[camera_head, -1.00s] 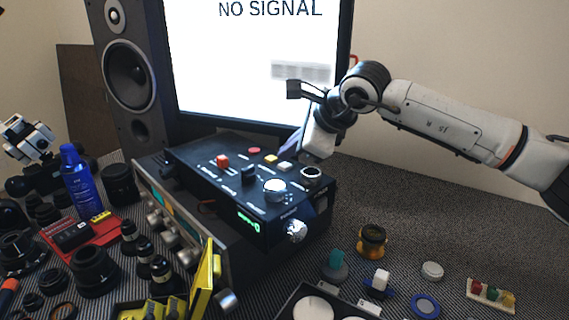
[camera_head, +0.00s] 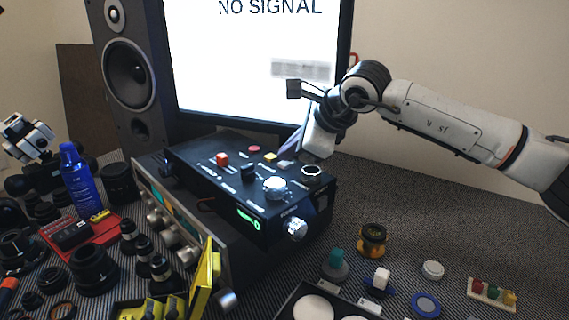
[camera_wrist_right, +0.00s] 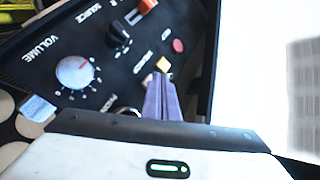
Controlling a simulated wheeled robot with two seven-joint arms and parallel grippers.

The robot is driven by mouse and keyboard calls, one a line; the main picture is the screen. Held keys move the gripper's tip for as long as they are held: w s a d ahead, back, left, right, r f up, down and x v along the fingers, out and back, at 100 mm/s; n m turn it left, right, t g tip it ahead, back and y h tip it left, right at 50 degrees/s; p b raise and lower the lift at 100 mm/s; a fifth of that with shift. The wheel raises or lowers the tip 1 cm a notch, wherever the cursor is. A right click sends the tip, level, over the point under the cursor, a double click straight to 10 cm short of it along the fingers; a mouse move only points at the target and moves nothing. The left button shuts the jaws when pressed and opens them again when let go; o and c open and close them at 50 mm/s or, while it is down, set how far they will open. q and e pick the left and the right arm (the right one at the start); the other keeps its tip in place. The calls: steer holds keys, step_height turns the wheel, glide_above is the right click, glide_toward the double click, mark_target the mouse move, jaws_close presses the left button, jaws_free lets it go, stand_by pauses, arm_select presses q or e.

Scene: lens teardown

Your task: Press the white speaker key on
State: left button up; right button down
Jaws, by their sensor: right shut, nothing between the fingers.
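A large silver knob (camera_head: 275,187) and a round socket (camera_head: 312,173) stand on the box top near the gripper. A monitor (camera_head: 250,70) and a speaker (camera_head: 125,80) are behind. Lenses and a blue bottle (camera_head: 80,180) crowd the left. Small parts lie at front right.

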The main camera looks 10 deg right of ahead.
mark_target(289, 169)
steer(key=shift+f, duration=0.3)
steer(key=shift+r, duration=0.5)
steer(key=shift+r, duration=0.2)
step_height(289, 169, up, 6)
steer(key=p, duration=0.3)
steer(key=shift+f, duration=0.2)
